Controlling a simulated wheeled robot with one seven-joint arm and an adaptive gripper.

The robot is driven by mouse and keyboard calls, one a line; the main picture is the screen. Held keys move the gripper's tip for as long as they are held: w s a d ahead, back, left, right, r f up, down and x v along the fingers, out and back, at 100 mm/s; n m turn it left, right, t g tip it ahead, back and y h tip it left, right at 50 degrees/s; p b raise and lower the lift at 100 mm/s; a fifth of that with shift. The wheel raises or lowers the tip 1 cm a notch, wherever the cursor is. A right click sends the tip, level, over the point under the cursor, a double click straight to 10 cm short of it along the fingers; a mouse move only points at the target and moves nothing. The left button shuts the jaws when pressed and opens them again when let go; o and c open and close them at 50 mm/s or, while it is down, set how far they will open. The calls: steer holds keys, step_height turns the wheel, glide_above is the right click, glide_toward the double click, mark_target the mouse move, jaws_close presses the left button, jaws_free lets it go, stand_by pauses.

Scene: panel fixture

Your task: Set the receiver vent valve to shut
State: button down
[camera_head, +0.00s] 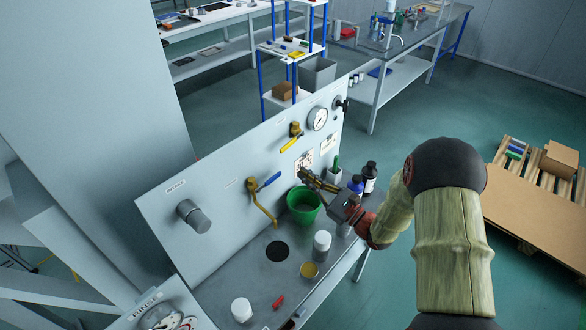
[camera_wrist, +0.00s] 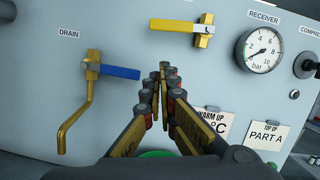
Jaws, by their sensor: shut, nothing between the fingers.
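A brass valve with a yellow lever (camera_head: 289,145) sits on the upper part of the grey upright panel; the lever also shows in the wrist view (camera_wrist: 173,25). There the lever lies about level, pointing left from its upright brass body (camera_wrist: 204,32). A receiver gauge (camera_wrist: 259,49) is to its right, under a RECEIVER label (camera_wrist: 264,17); the gauge also shows in the head view (camera_head: 317,118). My gripper (camera_wrist: 165,72) is shut and empty, below the yellow lever and apart from it. In the head view my gripper (camera_head: 306,174) is close before the panel.
A drain valve with a blue lever (camera_wrist: 120,71) is left of my gripper. Two tags, WARM UP (camera_wrist: 211,122) and TOP UP (camera_wrist: 265,140), hang to the right. Bottles (camera_head: 370,176) and jars (camera_head: 322,240) stand on the bench.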

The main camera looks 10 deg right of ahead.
mark_target(292, 142)
steer(key=v, duration=0.5)
steer(key=shift+m+h, duration=0.3)
steer(key=shift+m, duration=0.5)
steer(key=b+x, duration=0.1)
steer(key=x, duration=0.2)
steer(key=b+x, duration=0.1)
steer(key=x, duration=0.2)
steer(key=f+b+x, duration=0.1)
steer(key=x, duration=0.3)
steer(key=shift+a, duration=0.2)
steer(key=r, duration=0.4)
steer(key=shift+s, duration=0.2)
steer(key=shift+s+a+r+p, duration=0.1)
steer(key=shift+a+r+p, duration=0.05)
steer(key=shift+r+p, duration=0.3)
steer(key=shift+a+r+p, duration=0.15)
steer(key=shift+r+p, duration=0.1)
steer(key=shift+r, duration=0.3)
